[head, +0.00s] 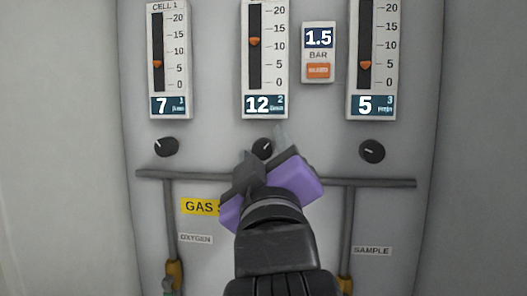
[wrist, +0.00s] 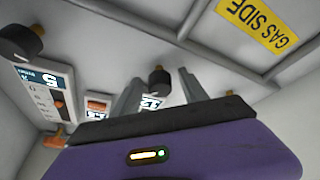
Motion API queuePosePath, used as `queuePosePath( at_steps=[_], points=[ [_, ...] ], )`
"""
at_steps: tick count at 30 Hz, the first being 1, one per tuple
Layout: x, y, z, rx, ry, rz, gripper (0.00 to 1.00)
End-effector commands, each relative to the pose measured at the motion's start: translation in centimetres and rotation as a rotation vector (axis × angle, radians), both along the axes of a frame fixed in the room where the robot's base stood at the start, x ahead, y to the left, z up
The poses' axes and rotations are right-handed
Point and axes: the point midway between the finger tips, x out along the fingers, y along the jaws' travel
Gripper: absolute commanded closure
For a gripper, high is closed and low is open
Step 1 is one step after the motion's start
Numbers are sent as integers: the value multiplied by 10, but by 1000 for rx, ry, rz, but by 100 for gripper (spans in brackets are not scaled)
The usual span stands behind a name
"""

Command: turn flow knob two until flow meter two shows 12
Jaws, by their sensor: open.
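Flow meter two (head: 264,75) is the middle gauge on the grey panel in the head view. Its display reads 12, and its orange marker sits a little above the 10 line. Flow knob two (head: 263,146) is the small black knob below it, partly hidden by my gripper. My gripper (head: 264,156) is in front of the knob, with its purple body below. In the wrist view my gripper (wrist: 160,80) has its two fingers apart, with the black knob two (wrist: 158,82) showing between the fingertips. I cannot tell whether a finger touches it.
Meter one (head: 170,60) on the left reads 7, with its knob (head: 166,147) below. Meter three (head: 372,60) on the right reads 5, with its knob (head: 372,152) below. A 1.5 bar display (head: 318,52) sits between. A horizontal pipe (head: 390,182) crosses below the knobs.

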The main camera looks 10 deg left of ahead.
Motion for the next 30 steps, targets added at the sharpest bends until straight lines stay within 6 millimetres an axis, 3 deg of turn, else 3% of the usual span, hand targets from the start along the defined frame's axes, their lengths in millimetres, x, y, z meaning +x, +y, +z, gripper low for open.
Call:
queuePosePath(
  at_steps=[5,18,30],
  points=[
    [-11,-1,-6,1,-2,2,49],
    [-68,-12,-26,-1,0,0,49],
    [-73,-12,-26,2,0,1,49]
  ],
)
